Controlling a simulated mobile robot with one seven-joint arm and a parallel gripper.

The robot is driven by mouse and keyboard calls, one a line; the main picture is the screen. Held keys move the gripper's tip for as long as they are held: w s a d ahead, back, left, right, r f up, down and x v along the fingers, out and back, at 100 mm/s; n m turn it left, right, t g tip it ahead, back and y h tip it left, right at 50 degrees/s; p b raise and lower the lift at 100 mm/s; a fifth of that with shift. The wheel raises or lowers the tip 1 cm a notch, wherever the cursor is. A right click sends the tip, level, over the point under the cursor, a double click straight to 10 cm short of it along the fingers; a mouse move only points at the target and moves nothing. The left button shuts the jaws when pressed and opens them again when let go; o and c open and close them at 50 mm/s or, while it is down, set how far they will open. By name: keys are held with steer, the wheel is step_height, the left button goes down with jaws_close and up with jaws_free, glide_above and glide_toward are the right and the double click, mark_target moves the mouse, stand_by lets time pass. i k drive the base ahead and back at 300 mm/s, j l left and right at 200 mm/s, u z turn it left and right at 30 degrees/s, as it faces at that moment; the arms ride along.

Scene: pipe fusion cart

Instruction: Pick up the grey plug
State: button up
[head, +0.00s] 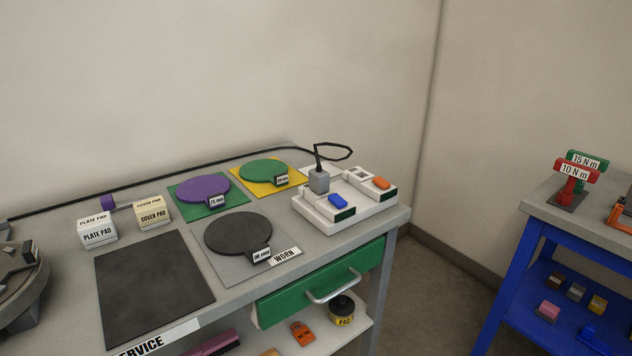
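The grey plug (319,181) stands upright on the white socket block (318,216) at the right end of the cart top. A black cable rises from its top, loops to the right and runs back along the wall. I cannot tell whether its pins are in a socket. A blue switch (338,201) is in front of the plug and an orange switch (381,183) is to its right. My gripper is not in this view.
The cart top (345,245) also holds a purple disc (203,190), a green disc (263,171), a dark worn disc (237,232) and two pad boxes. A green drawer (290,301) with a handle is below. A blue-framed table (540,215) stands right, with floor between.

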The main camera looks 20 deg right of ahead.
mark_target(319, 179)
steer(key=i+l+u, duration=0.15)
steer(key=l, duration=0.6)
steer(key=i+l+u, duration=0.15)
steer(key=l, duration=0.6)
steer(key=l+u, duration=0.2)
steer(key=l, duration=0.55)
